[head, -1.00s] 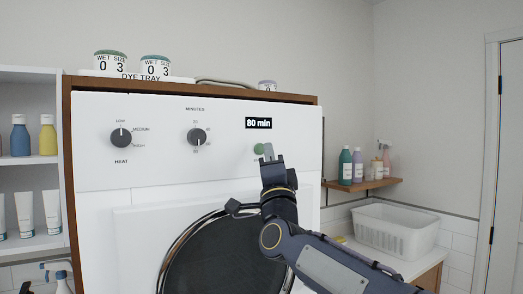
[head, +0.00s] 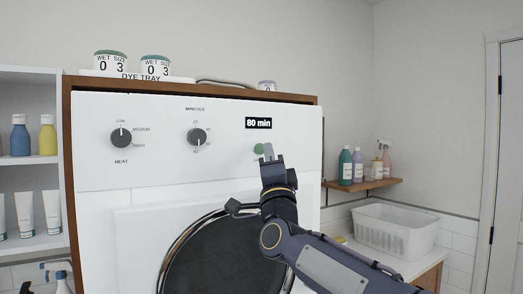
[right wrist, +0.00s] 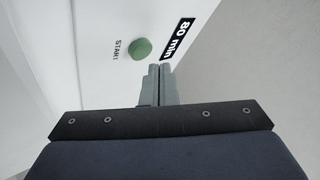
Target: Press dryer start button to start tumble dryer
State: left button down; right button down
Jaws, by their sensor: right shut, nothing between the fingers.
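The white tumble dryer (head: 98,220) fills the middle of the head view. Its green round start button (head: 259,149) sits on the upper panel, partly covered by my right fingertips. In the right wrist view the button (right wrist: 140,48) shows whole, beside the word START. My right gripper (head: 268,150) is shut and empty, its tips up at the panel just right of the button. In the right wrist view the closed fingertips (right wrist: 160,68) are beside the button, not over it; whether they touch the panel I cannot tell. My left gripper is not in view.
An 80 min display (head: 258,123) is above the button. Heat knob (head: 121,137) and minutes knob (head: 196,136) are to the left. The round dark door (head: 225,255) is below. A white basket (head: 395,231) and a bottle shelf (head: 370,184) stand at the right.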

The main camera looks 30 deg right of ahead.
jog(key=shift+w, duration=0.15)
jog(key=shift+w, duration=0.3)
jog(key=shift+w+a, duration=0.1)
jog(key=shift+w, duration=0.4)
dwell(0.6)
jog(key=shift+s+b, duration=0.85)
jog(key=shift+s, duration=0.05)
